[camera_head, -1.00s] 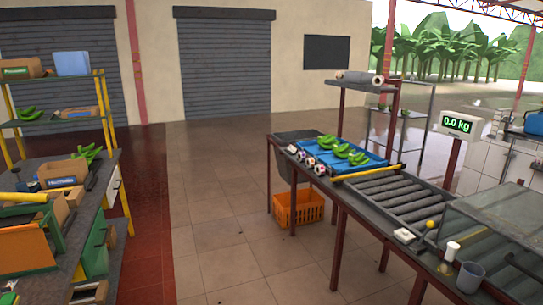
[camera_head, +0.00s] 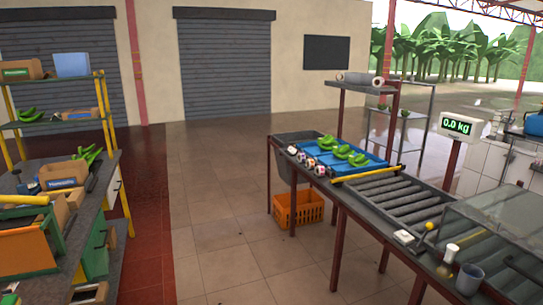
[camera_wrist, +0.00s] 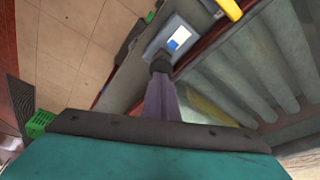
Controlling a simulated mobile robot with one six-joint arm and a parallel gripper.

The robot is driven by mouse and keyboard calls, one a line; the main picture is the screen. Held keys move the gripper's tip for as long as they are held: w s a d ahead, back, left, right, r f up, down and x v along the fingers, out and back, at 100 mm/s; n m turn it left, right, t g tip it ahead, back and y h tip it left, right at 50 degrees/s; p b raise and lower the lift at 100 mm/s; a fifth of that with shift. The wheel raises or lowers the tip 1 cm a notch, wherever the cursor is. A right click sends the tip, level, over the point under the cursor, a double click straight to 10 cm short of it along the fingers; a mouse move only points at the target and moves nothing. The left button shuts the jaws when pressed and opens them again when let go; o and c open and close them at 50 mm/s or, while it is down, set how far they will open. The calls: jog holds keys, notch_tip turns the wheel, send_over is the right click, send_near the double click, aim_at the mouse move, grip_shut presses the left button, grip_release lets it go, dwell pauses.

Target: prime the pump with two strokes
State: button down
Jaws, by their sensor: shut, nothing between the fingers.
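A lever with a yellow ball knob (camera_head: 429,226) stands on the table at the right in the head view, beside a small white box (camera_head: 403,238). I cannot tell for sure whether it belongs to the pump. No other clear pump shows. My gripper (camera_wrist: 160,67) is out of the head view. In the wrist view its fingers are together and empty, with their tips in front of a pale device with a blue-and-white face (camera_wrist: 173,40). A yellow part (camera_wrist: 230,9) shows above right of it. I cannot tell whether the tips touch anything.
A roller conveyor (camera_head: 385,192) lies behind the lever, and its rollers (camera_wrist: 280,65) fill the wrist view's right. A clear-sided tank (camera_head: 495,225), a white-capped bottle (camera_head: 451,252) and a grey cup (camera_head: 469,279) stand close by. An orange crate (camera_head: 298,210) is under the table. The central floor is open.

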jog(key=shift+r+p, duration=0.35)
jog(key=shift+r, duration=0.35)
jog(key=shift+f, duration=0.2)
jog(key=shift+f+b, duration=0.8)
jog(key=shift+f, duration=0.75)
jog(key=shift+r, duration=0.2)
jog(key=shift+r+p, duration=1.15)
jog(key=shift+r, duration=0.4)
notch_tip(320, 180, up, 6)
jog(key=p, duration=0.3)
